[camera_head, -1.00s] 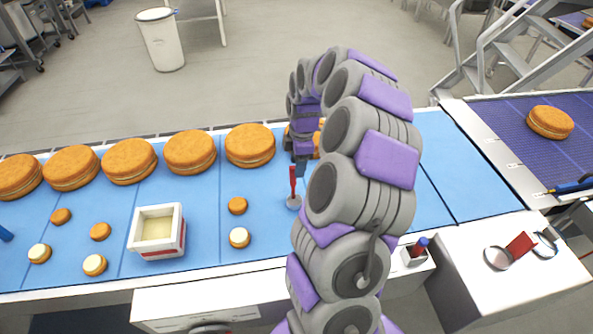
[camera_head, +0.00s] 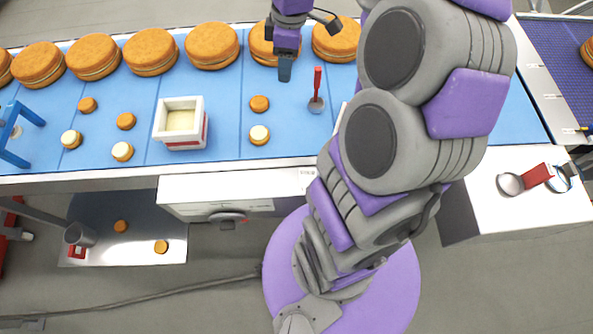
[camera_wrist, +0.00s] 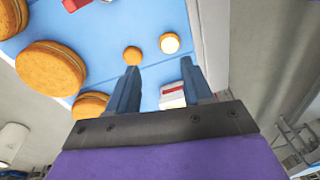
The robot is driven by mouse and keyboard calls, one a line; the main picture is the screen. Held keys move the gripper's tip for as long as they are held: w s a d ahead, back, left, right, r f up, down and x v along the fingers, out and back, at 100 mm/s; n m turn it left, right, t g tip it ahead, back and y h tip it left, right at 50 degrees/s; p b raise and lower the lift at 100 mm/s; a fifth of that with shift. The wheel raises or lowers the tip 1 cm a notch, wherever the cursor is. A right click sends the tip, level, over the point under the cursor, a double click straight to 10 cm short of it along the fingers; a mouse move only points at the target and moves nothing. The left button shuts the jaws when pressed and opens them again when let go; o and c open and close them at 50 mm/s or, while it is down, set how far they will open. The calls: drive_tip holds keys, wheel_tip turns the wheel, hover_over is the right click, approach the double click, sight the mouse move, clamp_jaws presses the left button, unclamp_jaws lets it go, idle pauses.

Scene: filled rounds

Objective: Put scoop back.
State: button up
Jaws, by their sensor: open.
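The scoop (camera_head: 317,91), with a red handle and a grey round foot, stands on the blue conveyor (camera_head: 225,122), right of two small rounds. My gripper (camera_head: 285,76) is open and empty, to the left of and behind the red handle, apart from it in the picture. In the wrist view the two fingers (camera_wrist: 158,68) are spread, with nothing between their tips but belt and small rounds further off. A red piece (camera_wrist: 76,4) shows at that view's top edge; I cannot tell if it is the scoop. The white tub of cream filling (camera_head: 179,126) stands left of the scoop.
Large filled rounds (camera_head: 212,46) line the back of the belt. Small rounds (camera_head: 260,104) lie near the tub. A blue frame (camera_head: 20,128) stands at far left. A white stand (camera_head: 535,205) at right holds a grey disc with a red piece (camera_head: 537,176). My arm hides the belt between.

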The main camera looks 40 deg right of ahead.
drive_tip(key=s+a+r+m, duration=0.2)
drive_tip(key=s+a+m, duration=0.1)
drive_tip(key=s+a, duration=0.65)
drive_tip(key=s+a+f+m+g, duration=0.1)
drive_tip(key=s+a+m, duration=0.1)
drive_tip(key=s, duration=0.5)
drive_tip(key=s+a+f+m+g+h, duration=0.1)
drive_tip(key=s+a+m, duration=0.2)
drive_tip(key=s+m, duration=0.2)
drive_tip(key=s, duration=0.3)
drive_tip(key=shift+a+f, duration=0.2)
drive_tip(key=shift+f, duration=0.05)
drive_tip(key=shift+w, duration=0.1)
